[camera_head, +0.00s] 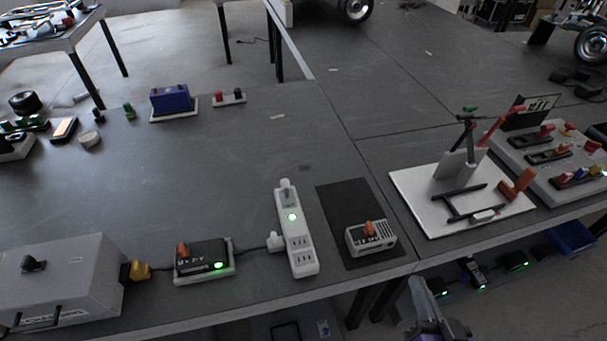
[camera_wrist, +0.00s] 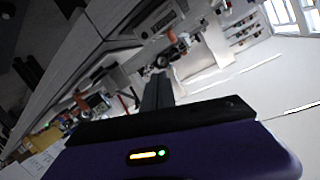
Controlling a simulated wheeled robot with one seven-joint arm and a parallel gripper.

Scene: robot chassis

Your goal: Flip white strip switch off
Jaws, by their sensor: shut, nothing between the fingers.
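The white power strip (camera_head: 304,262) lies on the dark table, left of the black mat. A green light (camera_head: 291,217) glows on its switch area, and a white plug (camera_head: 286,190) stands at its far end. Another plug (camera_head: 276,242) sits at its left side with a dark cord. The exact tilt of the switch is too small to tell. My gripper (camera_head: 418,287) is at the bottom right of the head view, beyond the table's front edge and well apart from the strip. In the wrist view the dark fingers (camera_wrist: 157,90) are together and empty.
A black box with an orange switch (camera_head: 183,250) and a large grey box (camera_head: 65,283) stand left of the strip. A grey box with an orange switch (camera_head: 370,237) sits on the black mat (camera_head: 345,198). A white board (camera_head: 408,191) with a stand is at right. The table's middle is clear.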

